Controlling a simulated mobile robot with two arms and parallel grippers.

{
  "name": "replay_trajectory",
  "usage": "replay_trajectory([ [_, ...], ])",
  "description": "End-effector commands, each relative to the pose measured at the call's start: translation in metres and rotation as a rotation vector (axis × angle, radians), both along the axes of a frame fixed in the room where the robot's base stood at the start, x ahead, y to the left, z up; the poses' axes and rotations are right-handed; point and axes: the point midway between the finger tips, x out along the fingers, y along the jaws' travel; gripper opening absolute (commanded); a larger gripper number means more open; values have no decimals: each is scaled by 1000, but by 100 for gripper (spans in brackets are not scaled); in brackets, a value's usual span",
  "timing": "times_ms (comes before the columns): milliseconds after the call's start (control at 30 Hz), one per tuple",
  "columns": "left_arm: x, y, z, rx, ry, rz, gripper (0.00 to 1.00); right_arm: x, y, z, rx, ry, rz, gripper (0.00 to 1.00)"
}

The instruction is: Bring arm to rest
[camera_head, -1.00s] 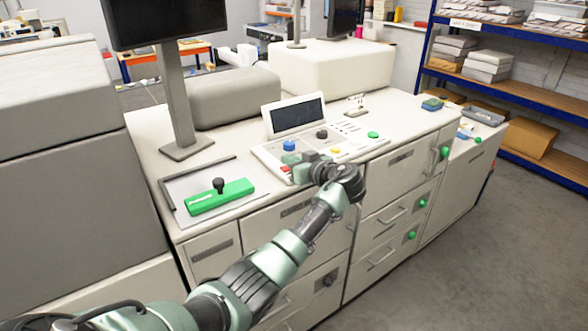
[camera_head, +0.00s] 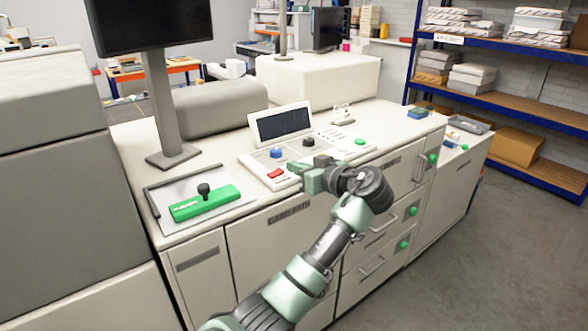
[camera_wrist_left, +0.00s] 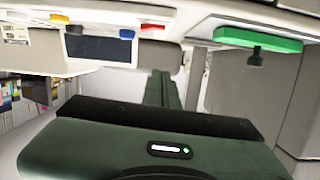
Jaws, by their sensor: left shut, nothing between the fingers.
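My left arm (camera_head: 325,245) reaches in from the bottom of the head view. Its gripper (camera_head: 308,178) is shut and empty, in front of the right part of the control panel (camera_head: 262,163). It hides part of the panel's front edge; the head view does not show whether it touches it. The red button (camera_head: 276,174) is clear to the gripper's left. In the left wrist view the shut fingers (camera_wrist_left: 163,88) point toward the machine, with the red button (camera_wrist_left: 151,27) above them. My right gripper is in no view.
A small screen (camera_head: 284,123) and a blue knob (camera_head: 276,153) are on the panel. A green bar with a black knob (camera_head: 205,203) lies on a tray at left. A monitor stand (camera_head: 162,100) rises behind. Drawers with handles line the machine's front. Open floor (camera_head: 470,270) lies at right.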

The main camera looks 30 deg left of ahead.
Motion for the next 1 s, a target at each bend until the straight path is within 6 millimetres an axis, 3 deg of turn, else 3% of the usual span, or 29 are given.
replay_trajectory([
  [367,0,0,0,0,1,-1,0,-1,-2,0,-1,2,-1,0],
  [500,6,-1,-25,4,62,-40,0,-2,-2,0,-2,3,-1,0],
  [567,11,-3,-52,6,127,-86,0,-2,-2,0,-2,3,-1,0],
  [767,15,-18,-195,-9,431,-321,0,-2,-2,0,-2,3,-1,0],
  [867,2,-28,-270,-35,570,-442,0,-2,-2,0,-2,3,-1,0],
  [1000,-34,-44,-371,-89,734,-602,0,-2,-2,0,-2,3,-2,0],
])
